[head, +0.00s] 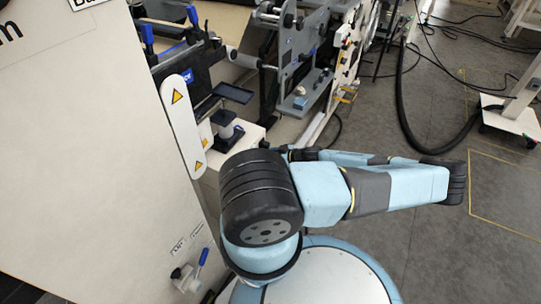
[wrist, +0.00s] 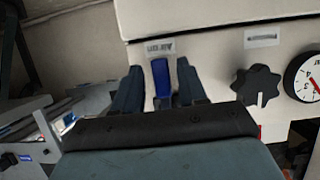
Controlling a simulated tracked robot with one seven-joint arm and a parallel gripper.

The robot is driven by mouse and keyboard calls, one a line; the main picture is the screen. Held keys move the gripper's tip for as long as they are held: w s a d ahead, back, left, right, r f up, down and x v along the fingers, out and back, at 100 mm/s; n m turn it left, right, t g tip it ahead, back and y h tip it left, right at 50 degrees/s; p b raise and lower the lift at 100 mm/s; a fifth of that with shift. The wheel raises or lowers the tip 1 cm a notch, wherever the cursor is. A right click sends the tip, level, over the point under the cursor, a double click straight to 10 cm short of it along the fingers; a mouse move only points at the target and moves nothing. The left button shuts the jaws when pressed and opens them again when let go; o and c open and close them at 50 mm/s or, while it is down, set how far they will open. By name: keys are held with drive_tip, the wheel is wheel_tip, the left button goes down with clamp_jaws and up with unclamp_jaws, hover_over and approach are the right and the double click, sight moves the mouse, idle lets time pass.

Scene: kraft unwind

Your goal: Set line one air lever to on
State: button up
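A blue lever (wrist: 161,80) stands between the two fingers of my gripper (wrist: 158,76) in the wrist view, just below a small label on a pale panel. The label's print is too small to read surely. The fingers are apart, one on each side of the lever, with narrow gaps; contact is not clear. The lever's lower part is hidden behind my gripper's body. In the head view my gripper is mostly hidden behind my own arm. Another blue-handled valve (head: 202,258) shows at lower left there, on the big pale cabinet, with small labels above it.
Right of the lever are a black star knob (wrist: 257,85) and a round gauge (wrist: 304,77). In the head view, the pale cabinet (head: 85,130) fills the left, machine frames stand behind my arm, and a black hose (head: 404,110) and cables lie on the floor at right.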

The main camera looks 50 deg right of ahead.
drive_tip(key=shift+r, duration=0.1)
drive_tip(key=v, duration=1.3)
drive_tip(key=shift+s, duration=0.35)
